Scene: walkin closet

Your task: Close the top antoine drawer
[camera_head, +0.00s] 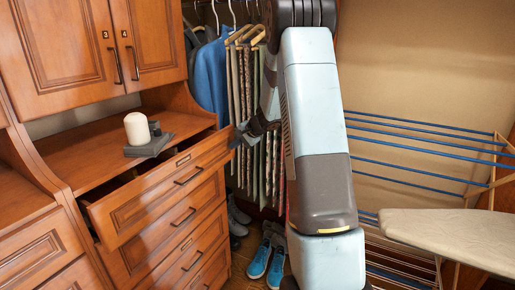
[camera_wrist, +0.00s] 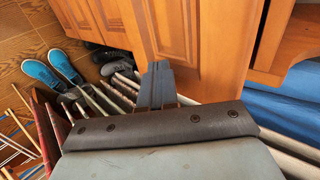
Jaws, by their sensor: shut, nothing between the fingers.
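The top drawer (camera_head: 160,192) of the wooden dresser is pulled out, its dark inside showing behind the front panel. Its dark bar handle (camera_head: 188,176) is on the front. My gripper (camera_head: 240,136) is shut and empty, close to the right end of the drawer front; I cannot tell whether it touches. In the wrist view my gripper (camera_wrist: 155,80) shows as two dark fingers together, pointing at brown wood panelling (camera_wrist: 175,30). The drawer handle cannot be made out in the wrist view.
Hanging trousers (camera_head: 245,110) are right behind my gripper. Blue shoes (camera_head: 265,262) lie on the floor. A drying rack (camera_head: 425,140) and ironing board (camera_head: 450,235) stand at right.

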